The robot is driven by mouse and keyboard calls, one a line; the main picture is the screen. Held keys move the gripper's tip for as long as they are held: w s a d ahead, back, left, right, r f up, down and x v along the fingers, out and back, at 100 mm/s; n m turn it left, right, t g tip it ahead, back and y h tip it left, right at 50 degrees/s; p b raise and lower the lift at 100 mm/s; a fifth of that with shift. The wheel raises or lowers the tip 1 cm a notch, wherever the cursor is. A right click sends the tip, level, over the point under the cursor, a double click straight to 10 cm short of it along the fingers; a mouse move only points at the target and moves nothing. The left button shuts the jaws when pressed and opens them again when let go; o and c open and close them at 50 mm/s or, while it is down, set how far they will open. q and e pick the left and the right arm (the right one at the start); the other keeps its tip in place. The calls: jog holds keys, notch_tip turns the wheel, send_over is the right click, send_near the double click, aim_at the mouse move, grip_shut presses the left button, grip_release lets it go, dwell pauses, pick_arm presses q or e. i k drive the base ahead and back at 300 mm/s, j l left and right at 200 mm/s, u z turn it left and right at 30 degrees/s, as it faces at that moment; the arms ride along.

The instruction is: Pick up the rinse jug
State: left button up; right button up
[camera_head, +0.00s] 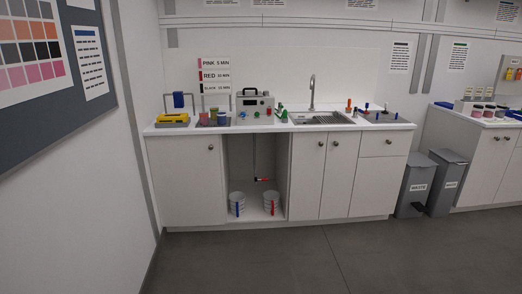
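I cannot pick out the rinse jug for sure at this size. Two white round containers stand in the open bay under the counter. The left container (233,201) has a blue upright strip on its front, and the right container (267,201) has a red one. Whether these strips are handles I cannot tell. Neither of my grippers is in view.
The white counter (310,127) holds a yellow item (172,119), a grey device (254,103), a sink (320,118) with a tap, and small coloured items. Two grey waste bins (413,185) stand right of it, beside another counter. The grey floor (290,255) in front is clear.

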aim_at(237, 199)
jog(key=i, duration=2.1)
jog(key=i+l+z, duration=0.05)
jog(key=l, duration=0.1)
